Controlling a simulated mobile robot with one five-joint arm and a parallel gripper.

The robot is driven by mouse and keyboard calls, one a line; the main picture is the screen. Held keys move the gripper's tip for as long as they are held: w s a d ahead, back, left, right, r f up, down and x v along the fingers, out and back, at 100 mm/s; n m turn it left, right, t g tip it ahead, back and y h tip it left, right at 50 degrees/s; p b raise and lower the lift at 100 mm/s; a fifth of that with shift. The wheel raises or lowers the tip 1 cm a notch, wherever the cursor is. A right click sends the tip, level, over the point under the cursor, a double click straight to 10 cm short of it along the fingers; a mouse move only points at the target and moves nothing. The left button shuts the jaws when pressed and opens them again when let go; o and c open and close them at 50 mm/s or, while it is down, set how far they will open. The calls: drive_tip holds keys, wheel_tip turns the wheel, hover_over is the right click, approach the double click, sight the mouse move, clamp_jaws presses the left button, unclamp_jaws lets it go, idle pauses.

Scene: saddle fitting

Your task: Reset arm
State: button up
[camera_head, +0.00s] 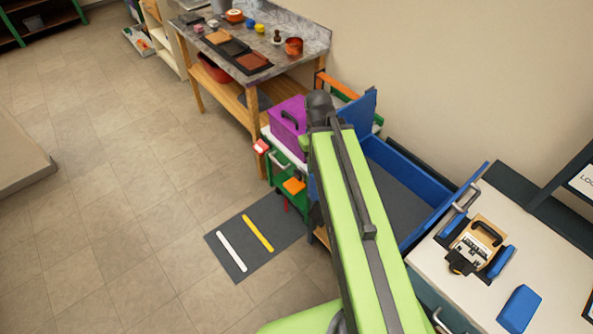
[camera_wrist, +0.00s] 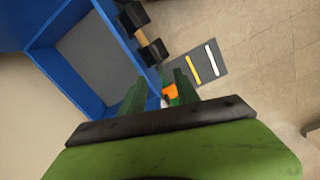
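My green arm reaches up from the bottom of the head view, over the area beside the open blue drawer (camera_head: 424,216). My gripper (camera_wrist: 160,92) shows in the wrist view as two green fingers standing apart. Nothing is held between them. An orange object shows beyond the fingers, farther off. In the head view the fingertips are mostly hidden by the arm. The open blue drawer also shows in the wrist view (camera_wrist: 40,35), left of the fingers, with a grey floor and nothing visible inside.
A purple box (camera_head: 287,125) stands on a green cart left of my arm. A white counter (camera_head: 450,270) at right holds a wooden piece with a black handle (camera_head: 478,243) and a blue block (camera_head: 519,309). A dark mat (camera_head: 257,236) lies on open floor. A workbench (camera_head: 290,40) stands behind.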

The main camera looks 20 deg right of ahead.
drive_tip(key=a+f+b, duration=0.3)
drive_tip(key=a, duration=0.7)
drive_tip(key=shift+w+a+f+m+y, duration=0.2)
drive_tip(key=shift+a+f+m+y, duration=0.1)
drive_tip(key=shift+m+y, duration=0.1)
